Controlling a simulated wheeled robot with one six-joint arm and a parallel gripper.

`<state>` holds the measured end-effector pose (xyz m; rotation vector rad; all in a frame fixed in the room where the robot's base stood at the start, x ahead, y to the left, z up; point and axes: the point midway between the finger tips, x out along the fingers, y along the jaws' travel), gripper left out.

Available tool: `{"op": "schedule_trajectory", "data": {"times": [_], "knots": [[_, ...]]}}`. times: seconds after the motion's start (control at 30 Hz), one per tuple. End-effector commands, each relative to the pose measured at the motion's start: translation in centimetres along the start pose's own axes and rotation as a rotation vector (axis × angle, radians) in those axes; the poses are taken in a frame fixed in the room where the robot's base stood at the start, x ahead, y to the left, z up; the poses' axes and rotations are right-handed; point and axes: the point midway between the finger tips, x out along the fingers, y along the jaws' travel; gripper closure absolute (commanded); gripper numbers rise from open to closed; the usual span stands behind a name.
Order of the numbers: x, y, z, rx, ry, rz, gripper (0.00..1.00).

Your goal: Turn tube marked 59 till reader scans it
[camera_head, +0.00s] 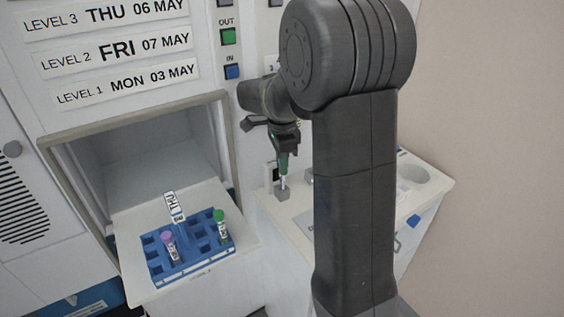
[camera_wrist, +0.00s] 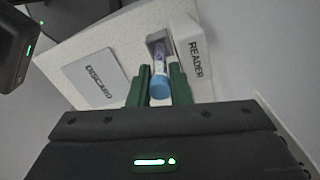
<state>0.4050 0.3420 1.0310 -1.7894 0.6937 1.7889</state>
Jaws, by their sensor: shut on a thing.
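My gripper (camera_wrist: 160,85) is shut on a tube with a light-blue cap (camera_wrist: 159,88), its green fingers on either side of it. In the wrist view the tube points away from me toward a small grey holder (camera_wrist: 158,42) beside the white reader (camera_wrist: 196,52). In the head view my gripper (camera_head: 283,167) holds the tube (camera_head: 282,183) upright over the grey block, its lower end at or in the block; I cannot tell how deep. The number on the tube cannot be read. The reader's face is mostly hidden in the head view.
A plate marked DISCARD (camera_wrist: 97,76) lies left of the reader. My arm hides part of the counter.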

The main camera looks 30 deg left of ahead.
Motion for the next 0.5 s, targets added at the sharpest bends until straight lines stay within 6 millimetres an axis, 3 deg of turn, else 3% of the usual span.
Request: {"op": "schedule_trajectory", "data": {"times": [0.5], "knots": [[1.07,0.02,0.0,0.0,0.0,0.0,0.98]]}}
